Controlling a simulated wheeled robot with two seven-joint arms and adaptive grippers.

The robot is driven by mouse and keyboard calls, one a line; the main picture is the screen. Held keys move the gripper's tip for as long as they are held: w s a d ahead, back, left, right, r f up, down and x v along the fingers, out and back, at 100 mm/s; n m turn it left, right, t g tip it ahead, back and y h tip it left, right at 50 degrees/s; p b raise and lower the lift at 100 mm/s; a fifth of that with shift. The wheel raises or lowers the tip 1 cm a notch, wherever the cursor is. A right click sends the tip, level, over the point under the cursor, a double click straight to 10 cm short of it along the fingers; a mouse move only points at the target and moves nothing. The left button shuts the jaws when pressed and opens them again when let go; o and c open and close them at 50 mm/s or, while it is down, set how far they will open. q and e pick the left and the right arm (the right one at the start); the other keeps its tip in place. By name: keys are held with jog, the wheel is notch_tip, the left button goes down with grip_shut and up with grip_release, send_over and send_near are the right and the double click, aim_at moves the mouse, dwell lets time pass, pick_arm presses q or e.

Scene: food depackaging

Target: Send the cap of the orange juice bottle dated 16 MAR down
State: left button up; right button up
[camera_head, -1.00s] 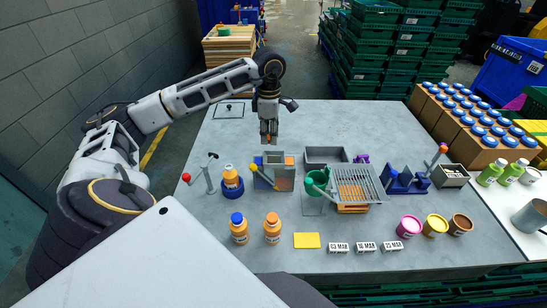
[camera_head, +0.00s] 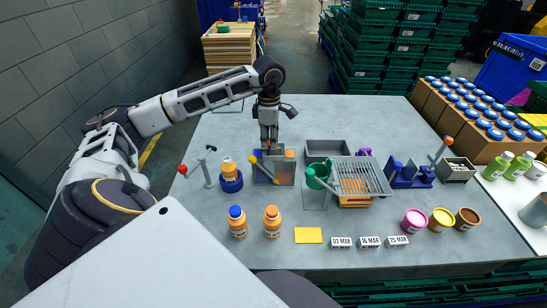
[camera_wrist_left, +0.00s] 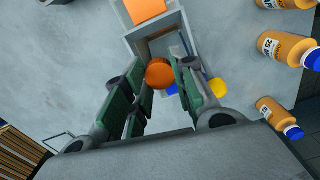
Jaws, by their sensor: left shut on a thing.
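My left gripper (camera_head: 268,140) is shut on an orange cap (camera_wrist_left: 159,73), seen between the fingers in the left wrist view. It hangs just above the grey sorting box (camera_head: 262,177), which has orange and blue parts and a yellow lever (camera_head: 264,168). An orange juice bottle (camera_head: 229,167) stands in a blue ring holder (camera_head: 231,184); its date is not readable. A blue-capped bottle (camera_head: 238,226) and an orange-capped bottle (camera_head: 272,225) stand at the front left. The blue-capped one reads 25 MAR in the left wrist view (camera_wrist_left: 283,46). My right gripper is not in view.
A red-knobbed lever stand (camera_head: 206,170) is left of the holder. A grey tray (camera_head: 325,151), a green cup (camera_head: 318,177) and a wire rack (camera_head: 362,175) are to the right. Date plates (camera_head: 369,242) and a yellow card (camera_head: 308,235) lie in front. The table's back left is clear.

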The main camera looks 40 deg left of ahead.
pick_arm(q)
jog(key=o, duration=0.7)
jog(key=shift+r, duration=5.95)
